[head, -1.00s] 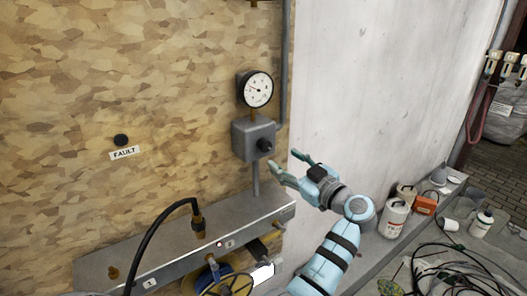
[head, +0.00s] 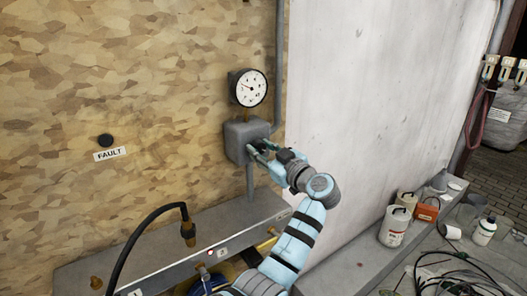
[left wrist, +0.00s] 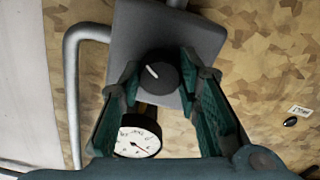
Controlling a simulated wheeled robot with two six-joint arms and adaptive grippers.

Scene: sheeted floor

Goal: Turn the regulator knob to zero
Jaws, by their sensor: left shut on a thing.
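The regulator is a grey box (head: 236,142) on a pipe on the chipboard wall, with a round white pressure gauge (head: 251,88) above it. The gauge's needle points to the left in the head view. In the left wrist view the black knob (left wrist: 158,75) with a white mark sits on the face of the box, and the gauge (left wrist: 137,138) shows below it, turned over. My left gripper (head: 264,147) is at the front of the box, shut on the knob, with one teal finger on each side of it. My right gripper is not in view.
A black button (head: 105,140) with a FAULT label (head: 110,154) is on the wall to the left. A metal ledge (head: 140,257) with a black hose (head: 140,230) runs below. White containers (head: 394,226), an orange box (head: 426,211) and black cables (head: 450,268) lie to the right.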

